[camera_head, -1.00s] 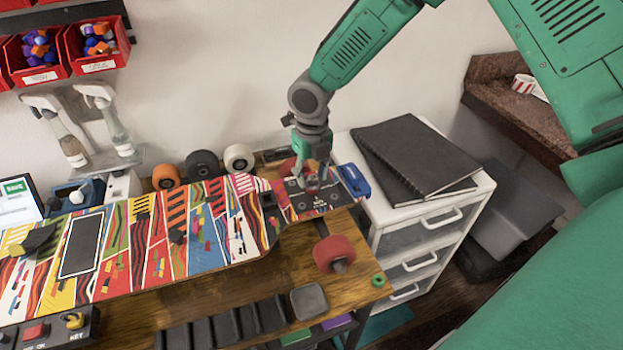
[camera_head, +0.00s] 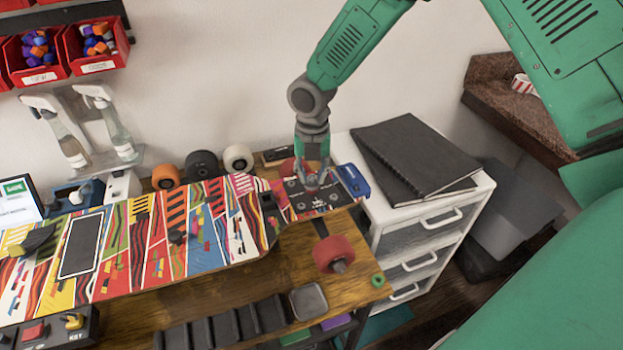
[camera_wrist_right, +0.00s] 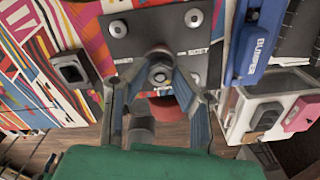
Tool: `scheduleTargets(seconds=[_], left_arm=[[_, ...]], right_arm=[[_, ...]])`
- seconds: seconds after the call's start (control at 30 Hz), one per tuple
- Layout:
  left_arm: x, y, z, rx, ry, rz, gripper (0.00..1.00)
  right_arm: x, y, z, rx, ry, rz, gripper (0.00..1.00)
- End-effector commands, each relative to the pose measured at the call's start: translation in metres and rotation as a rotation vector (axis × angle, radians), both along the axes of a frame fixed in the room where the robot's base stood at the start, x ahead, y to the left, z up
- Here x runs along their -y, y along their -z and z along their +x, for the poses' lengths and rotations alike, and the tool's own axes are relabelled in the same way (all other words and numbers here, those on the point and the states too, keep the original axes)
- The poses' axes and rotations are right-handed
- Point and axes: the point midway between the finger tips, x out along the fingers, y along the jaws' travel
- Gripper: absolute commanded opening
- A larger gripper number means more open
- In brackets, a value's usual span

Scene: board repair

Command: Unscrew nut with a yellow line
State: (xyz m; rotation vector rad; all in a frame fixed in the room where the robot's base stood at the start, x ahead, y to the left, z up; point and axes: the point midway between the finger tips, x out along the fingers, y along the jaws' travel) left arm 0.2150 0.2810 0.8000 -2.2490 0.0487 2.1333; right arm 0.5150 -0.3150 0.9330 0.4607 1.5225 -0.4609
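The multicoloured skateboard (camera_head: 165,243) lies upside down on the workbench. At its right end is a dark truck plate (camera_head: 312,198), which also shows in the right wrist view (camera_wrist_right: 130,42) with bolts at its corners. A round metal nut (camera_wrist_right: 160,74) sits at the middle of the plate. I cannot make out a yellow line on it. My right gripper (camera_head: 311,186) points down over the plate. In the right wrist view its fingers (camera_wrist_right: 153,88) are apart, one on each side of the nut; contact is not clear. My left gripper is not in view.
A red wheel (camera_head: 333,254) sticks out in front of the board. A blue bumper box (camera_head: 353,180) lies right of it. Black notebooks (camera_head: 416,155) lie on the white drawer unit (camera_head: 473,204).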

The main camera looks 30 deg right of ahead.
Motion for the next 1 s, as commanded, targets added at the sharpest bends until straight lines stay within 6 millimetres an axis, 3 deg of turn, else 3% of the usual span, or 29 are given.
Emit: scheduleTargets(seconds=[0.33,0.63,1.0], left_arm=[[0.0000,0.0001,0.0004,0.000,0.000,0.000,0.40],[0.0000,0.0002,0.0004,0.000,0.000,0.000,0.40],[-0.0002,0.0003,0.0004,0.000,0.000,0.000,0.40]], right_arm=[[-0.0007,0.0002,0.0007,0.001,-0.027,0.002,0.00],[-0.0011,-0.0005,0.0012,0.003,-0.457,0.003,0.00],[-0.0008,-0.0005,0.0013,0.003,-0.519,0.001,0.00]])
